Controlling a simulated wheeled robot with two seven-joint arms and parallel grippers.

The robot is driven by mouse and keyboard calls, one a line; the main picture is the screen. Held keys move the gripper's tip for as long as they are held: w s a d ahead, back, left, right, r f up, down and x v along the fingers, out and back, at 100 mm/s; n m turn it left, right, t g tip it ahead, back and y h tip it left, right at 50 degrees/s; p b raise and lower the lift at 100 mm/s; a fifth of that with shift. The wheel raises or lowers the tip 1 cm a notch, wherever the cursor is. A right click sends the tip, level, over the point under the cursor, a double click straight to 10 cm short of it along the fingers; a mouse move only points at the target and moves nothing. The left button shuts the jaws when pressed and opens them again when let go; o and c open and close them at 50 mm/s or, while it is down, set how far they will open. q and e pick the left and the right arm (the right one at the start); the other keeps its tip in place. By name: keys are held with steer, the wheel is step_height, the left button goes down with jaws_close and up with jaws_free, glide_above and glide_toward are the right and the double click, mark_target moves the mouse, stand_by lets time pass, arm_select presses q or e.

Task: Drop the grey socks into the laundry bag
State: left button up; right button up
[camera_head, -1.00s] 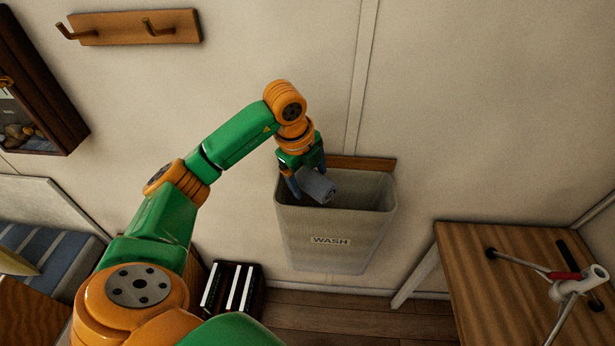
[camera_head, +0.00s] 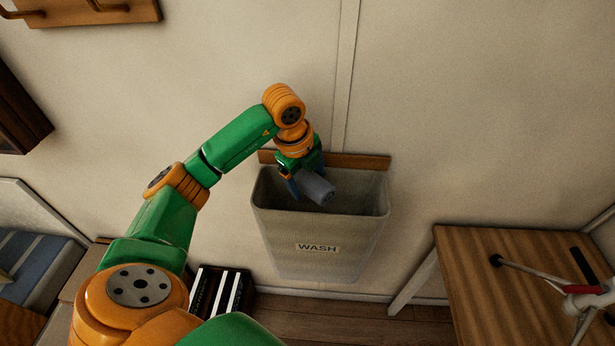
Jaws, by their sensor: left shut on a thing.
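The grey socks (camera_head: 316,188) are a rolled bundle held between the fingers of my left gripper (camera_head: 305,187). The gripper is shut on them and points down over the open mouth of the laundry bag (camera_head: 318,232). The bag is a pale grey-beige container labelled WASH, fixed to the wall under a wooden strip. The socks are at the mouth, left of its middle; how deep they sit below the rim is hard to tell. My right gripper is out of view.
A wooden table (camera_head: 480,295) with a white and red item (camera_head: 590,289) stands at the right. Wall hooks (camera_head: 90,12) are at the upper left. A striped cushion (camera_head: 38,262) lies at the left.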

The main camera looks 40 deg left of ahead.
mark_target(300, 186)
arm_select(q)
steer(key=o, duration=1)
steer(key=shift+r, duration=0.1)
steer(key=shift+o, duration=0.6)
steer(key=shift+s, duration=0.2)
steer(key=shift+r, duration=0.5)
steer(key=v, duration=0.6)
steer(key=shift+s+r+b, duration=0.15)
steer(key=shift+s+b, duration=0.1)
steer(key=shift+b, duration=0.05)
steer(key=shift+w, duration=0.1)
